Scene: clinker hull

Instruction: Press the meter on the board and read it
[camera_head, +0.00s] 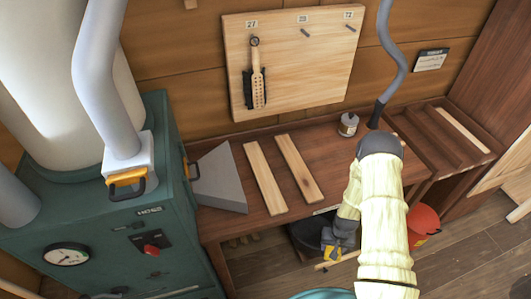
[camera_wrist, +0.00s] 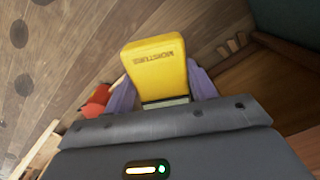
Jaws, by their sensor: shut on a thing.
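My gripper (camera_wrist: 162,84) is shut on a yellow meter (camera_wrist: 158,62) in the wrist view. Its purple fingers sit on both sides of the meter, whose lettering reads upside down; a dark strip shows at its near end. In the head view my gripper (camera_head: 337,240) hangs in front of the workbench's front edge, and part of the yellow meter shows there, small. Two pale boards (camera_head: 264,178) (camera_head: 299,168) lie side by side on the workbench, left of and apart from my gripper. No reading can be made out on the meter.
The workbench (camera_head: 230,222) has a small jar (camera_head: 348,125) at its back and a grey wedge-shaped piece (camera_head: 219,178) at its left. A green machine (camera_head: 110,225) with a dial stands left. A tool panel (camera_head: 290,75) hangs behind. An orange-red bucket (camera_head: 423,222) stands right of my arm.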

